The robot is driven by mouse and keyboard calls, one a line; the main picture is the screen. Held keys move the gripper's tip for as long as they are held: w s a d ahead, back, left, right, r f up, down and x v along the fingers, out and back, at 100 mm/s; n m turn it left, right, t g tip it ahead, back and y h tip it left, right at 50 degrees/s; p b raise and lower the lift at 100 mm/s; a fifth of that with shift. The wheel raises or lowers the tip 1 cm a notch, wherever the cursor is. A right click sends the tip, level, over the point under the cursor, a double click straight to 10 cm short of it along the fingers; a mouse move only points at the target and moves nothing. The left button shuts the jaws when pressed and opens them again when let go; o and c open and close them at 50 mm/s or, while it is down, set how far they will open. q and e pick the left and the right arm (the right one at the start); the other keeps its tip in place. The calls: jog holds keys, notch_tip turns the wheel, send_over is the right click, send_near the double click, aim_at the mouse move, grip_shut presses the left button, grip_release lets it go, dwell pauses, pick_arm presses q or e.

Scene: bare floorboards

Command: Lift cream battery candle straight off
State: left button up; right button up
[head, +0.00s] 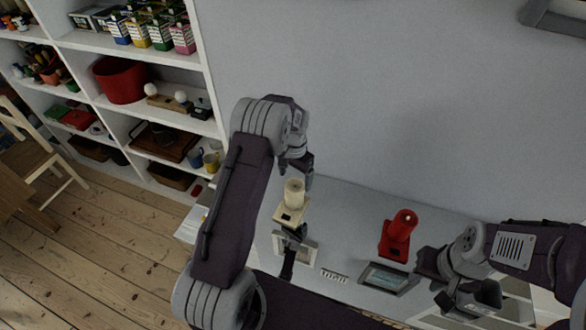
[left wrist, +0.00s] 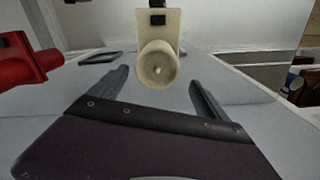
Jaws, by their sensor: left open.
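The cream battery candle (head: 294,191) stands upright in a cream holder (head: 291,215) on the white cabinet top. In the left wrist view, the candle (left wrist: 157,68) points its round end towards the camera, with the cream holder (left wrist: 172,22) behind it. My left gripper (head: 302,168) is just above the candle in the head view. The left wrist view shows its two fingers apart, one on each side of the candle, with a gap on both sides. My right gripper (head: 467,296) is at the lower right, and its jaws are unclear.
A red candle (head: 403,224) in a red holder (head: 394,245) stands to the right, also seen in the left wrist view (left wrist: 28,68). A framed picture (head: 389,279) and a light frame (head: 303,247) lie nearer. Shelves (head: 135,68) stand at the left.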

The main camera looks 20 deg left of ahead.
aim_at(295, 190)
pick_arm(q)
jog(key=shift+s+d+r, duration=0.45)
jog(key=shift+s+d, duration=0.05)
jog(key=shift+s, duration=0.05)
jog(key=shift+f, duration=0.1)
jog(key=shift+a+f, duration=0.15)
jog(key=shift+f, duration=0.1)
jog(key=f+b, duration=0.3)
jog(key=f, duration=0.1)
jog(key=f+b, duration=0.4)
jog(key=f, duration=0.1)
jog(key=shift+w+a+b, duration=0.15)
jog(key=shift+w+b, duration=0.05)
jog(key=shift+b, duration=0.1)
jog(key=shift+r, duration=0.1)
pick_arm(e)
notch_tip(295, 190, down, 7)
jog(key=shift+s+d, duration=0.25)
jog(key=shift+d, duration=0.15)
